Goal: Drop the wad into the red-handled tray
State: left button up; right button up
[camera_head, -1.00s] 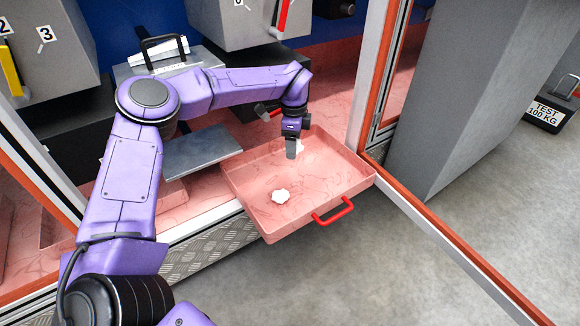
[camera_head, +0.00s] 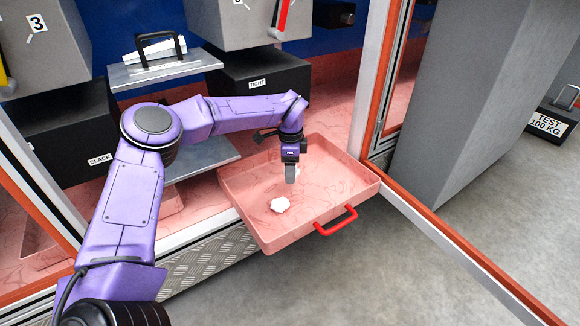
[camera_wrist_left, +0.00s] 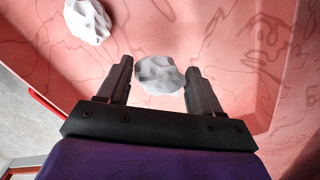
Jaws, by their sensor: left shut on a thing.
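The tray (camera_head: 335,197) is a shallow salmon-pink box with a red handle (camera_head: 336,222) on its front side. My left gripper (camera_head: 291,176) points down over the inside of the tray. It is shut on a crumpled white wad (camera_wrist_left: 160,75), which shows between the two fingers in the left wrist view and is mostly hidden behind them in the head view. A second white wad (camera_head: 280,205) lies on the tray floor; it also shows in the left wrist view (camera_wrist_left: 87,22). My right gripper is not in view.
Black blocks marked SLACK (camera_head: 62,135) and TIGHT (camera_head: 262,85) stand behind. A grey plate (camera_head: 205,157) lies left of the tray. An orange-edged frame post (camera_head: 372,80) rises at the tray's back right. Clear grey floor (camera_head: 400,270) lies in front.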

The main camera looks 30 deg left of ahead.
pick_arm(q)
jog(key=o, duration=1.1)
notch_tip(320, 180, up, 6)
jog(key=p, duration=0.3)
notch_tip(320, 180, up, 4)
jog(key=shift+r+p, duration=0.1)
jog(key=shift+p, duration=1)
jog(key=shift+r, duration=0.2)
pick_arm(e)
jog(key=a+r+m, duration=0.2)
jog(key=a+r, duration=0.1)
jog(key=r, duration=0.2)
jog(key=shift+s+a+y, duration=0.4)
